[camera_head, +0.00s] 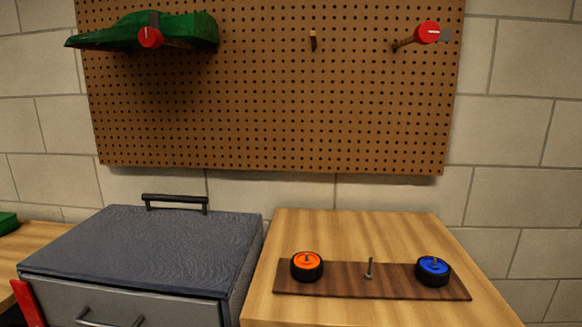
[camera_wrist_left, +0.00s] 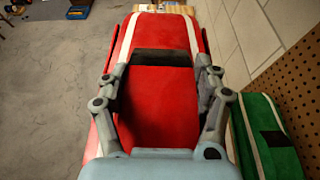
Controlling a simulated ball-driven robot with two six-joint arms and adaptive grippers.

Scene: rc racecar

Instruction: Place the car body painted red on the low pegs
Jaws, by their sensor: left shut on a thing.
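The red car body (camera_wrist_left: 160,110) with white stripes and a dark window band fills the middle of the left wrist view. My left gripper (camera_wrist_left: 160,70) is shut on it, one finger along each side. A green car body (camera_head: 165,32) hangs high on the left of the pegboard (camera_head: 270,110); a green body with a white stripe (camera_wrist_left: 268,140) also shows in the left wrist view, right of the red one. Pegs show at the pegboard's top middle (camera_head: 313,40) and top right (camera_head: 427,33). I cannot tell which pegs are the low ones. Neither gripper shows in the head view.
A wooden table (camera_head: 340,230) holds a dark board (camera_head: 335,280) with an orange-hubbed wheel (camera_head: 307,266), a bare post (camera_head: 369,268) and a blue-hubbed wheel (camera_head: 433,270). A grey toolbox (camera_head: 150,245) stands to its left. The pegboard's lower part is bare.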

